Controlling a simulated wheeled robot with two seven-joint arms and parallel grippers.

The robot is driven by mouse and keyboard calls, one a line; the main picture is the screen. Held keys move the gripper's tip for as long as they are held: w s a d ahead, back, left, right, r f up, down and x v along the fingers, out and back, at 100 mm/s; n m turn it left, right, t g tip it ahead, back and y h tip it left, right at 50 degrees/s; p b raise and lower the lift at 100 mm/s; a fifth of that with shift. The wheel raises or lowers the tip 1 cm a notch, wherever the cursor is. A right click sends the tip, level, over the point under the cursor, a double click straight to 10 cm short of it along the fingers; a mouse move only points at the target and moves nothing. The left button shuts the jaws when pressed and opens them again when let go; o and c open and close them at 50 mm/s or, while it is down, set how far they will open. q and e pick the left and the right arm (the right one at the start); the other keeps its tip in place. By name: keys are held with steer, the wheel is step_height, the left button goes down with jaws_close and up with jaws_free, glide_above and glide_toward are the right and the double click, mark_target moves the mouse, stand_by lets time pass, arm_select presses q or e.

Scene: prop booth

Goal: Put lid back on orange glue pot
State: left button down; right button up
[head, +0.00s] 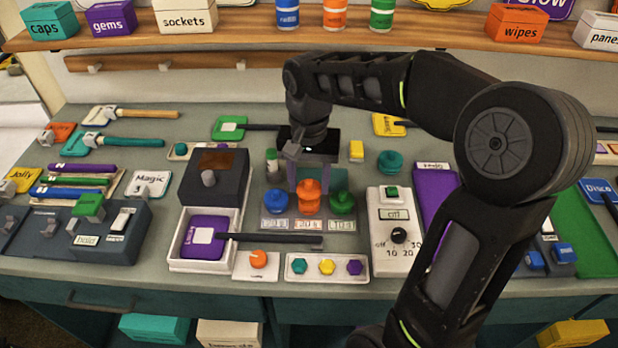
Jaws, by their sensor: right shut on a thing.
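The orange glue pot (308,207) stands between a blue pot (276,203) and a green pot (342,204), on a base with small labels along its front. My right gripper (309,180) points down directly over the orange pot. It is shut on the orange lid (309,187), which is upright and lined up above the pot. I cannot tell whether the lid touches the pot rim, as they share one colour and overlap. My left gripper is not in view.
A green-capped bottle (272,165) stands just left of my gripper. A teal knob-like piece (390,162) and a white dial box (395,232) are to the right. A white tray (205,265) holding a purple item is at front left. A shelf (250,35) runs along the back.

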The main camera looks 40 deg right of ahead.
steer(key=shift+f+b, duration=0.6)
steer(key=shift+f, duration=0.55)
steer(key=shift+f, duration=0.15)
stand_by(1.5)
steer(key=o, duration=1.4)
steer(key=shift+o, duration=0.3)
steer(key=o, duration=0.4)
steer(key=shift+r+p, duration=2.8)
steer(key=shift+r, duration=0.75)
